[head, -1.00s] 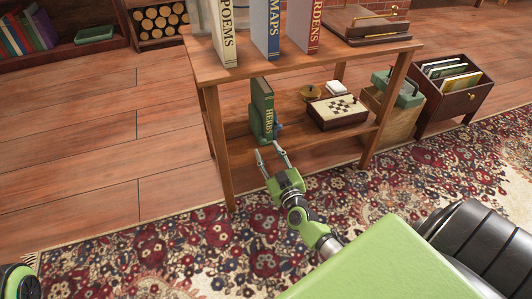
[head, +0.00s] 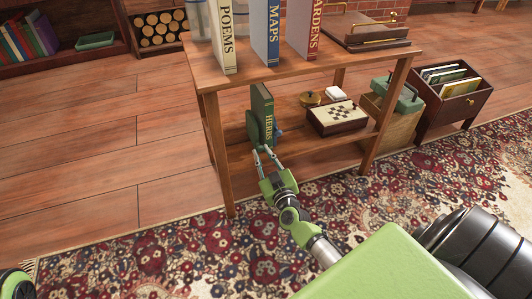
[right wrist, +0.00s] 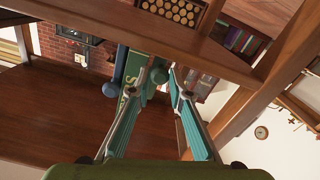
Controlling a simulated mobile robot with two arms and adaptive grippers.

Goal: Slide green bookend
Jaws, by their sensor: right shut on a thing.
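A green book marked HERBS (head: 263,112) stands upright on the lower shelf. The green bookend (head: 252,128) stands against the book's left side, and its round knob (right wrist: 159,75) shows in the right wrist view. A blue bookend (head: 280,132) with a ball knob is on the book's other side; it also shows in the right wrist view (right wrist: 112,88). My right gripper (head: 264,152) reaches in from the shelf's front. Its fingers (right wrist: 165,78) are shut on the green bookend's knob. My left gripper is out of view.
The upper shelf (head: 290,72) with large books hangs above. Shelf legs stand on both sides. Bare shelf lies around the book.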

